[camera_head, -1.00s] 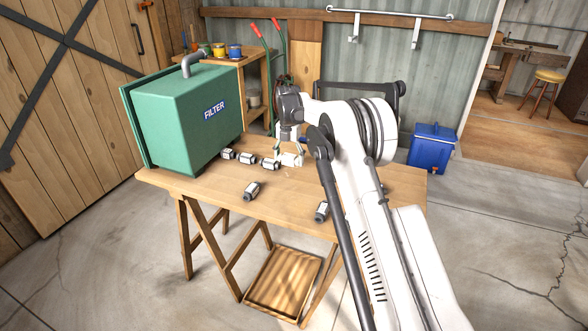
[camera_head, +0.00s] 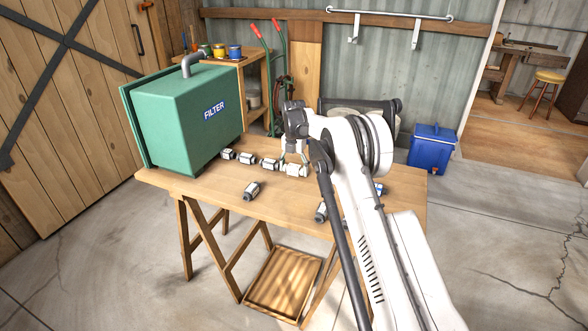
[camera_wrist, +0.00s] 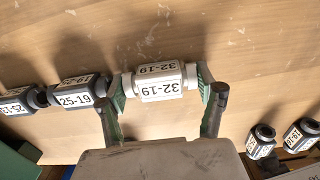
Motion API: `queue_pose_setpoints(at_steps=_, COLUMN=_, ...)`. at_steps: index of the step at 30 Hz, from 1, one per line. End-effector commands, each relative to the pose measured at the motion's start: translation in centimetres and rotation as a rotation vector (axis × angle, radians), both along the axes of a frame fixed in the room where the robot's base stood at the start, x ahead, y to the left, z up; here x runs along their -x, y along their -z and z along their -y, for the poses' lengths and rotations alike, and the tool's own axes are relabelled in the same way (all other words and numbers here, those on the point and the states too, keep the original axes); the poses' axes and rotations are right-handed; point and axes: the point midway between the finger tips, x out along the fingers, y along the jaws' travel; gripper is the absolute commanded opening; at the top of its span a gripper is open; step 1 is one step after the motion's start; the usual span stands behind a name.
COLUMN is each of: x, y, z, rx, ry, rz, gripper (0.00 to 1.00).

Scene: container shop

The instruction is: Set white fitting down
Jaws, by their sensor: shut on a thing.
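My gripper (camera_wrist: 162,88) is shut on the white fitting (camera_wrist: 160,72), with one finger at each end. In the head view the white fitting (camera_head: 296,170) is at or just above the workbench top (camera_head: 215,190), at the right end of a row of grey-and-white fittings. The nearest row fitting (camera_wrist: 78,92), labelled 25-19, is just left of my left finger; it also shows in the head view (camera_head: 270,164). I cannot tell whether the white fitting touches the wood. My arm partly hides the bench's right side.
A green filter box (camera_head: 195,120) stands at the bench's left end. One loose fitting (camera_head: 251,191) lies in front of the row and another (camera_head: 321,212) near the front edge. Bare wood lies between them. A blue cooler (camera_head: 432,148) stands on the floor at right.

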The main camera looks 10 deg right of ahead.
Motion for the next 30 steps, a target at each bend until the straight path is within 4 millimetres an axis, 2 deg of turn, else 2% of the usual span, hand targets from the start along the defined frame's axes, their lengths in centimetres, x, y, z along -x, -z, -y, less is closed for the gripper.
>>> queue_pose_setpoints(at_steps=1, x=0.0, y=0.2, z=0.0, rx=0.0, ry=0.0, rz=0.0, gripper=0.69)
queue_pose_setpoints(at_steps=3, x=0.0, y=0.1, z=0.0, rx=0.0, ry=0.0, rz=0.0, gripper=0.76)
queue_pose_setpoints(at_steps=14, x=0.0, y=-0.5, z=0.0, rx=0.0, ry=0.0, rz=0.0, gripper=0.76)
queue_pose_setpoints(at_steps=17, x=0.0, y=-1.7, z=0.0, rx=0.0, ry=0.0, rz=0.0, gripper=0.76)
queue_pose_setpoints(at_steps=30, x=0.0, y=-10.0, z=0.0, rx=0.0, ry=0.0, rz=0.0, gripper=0.76)
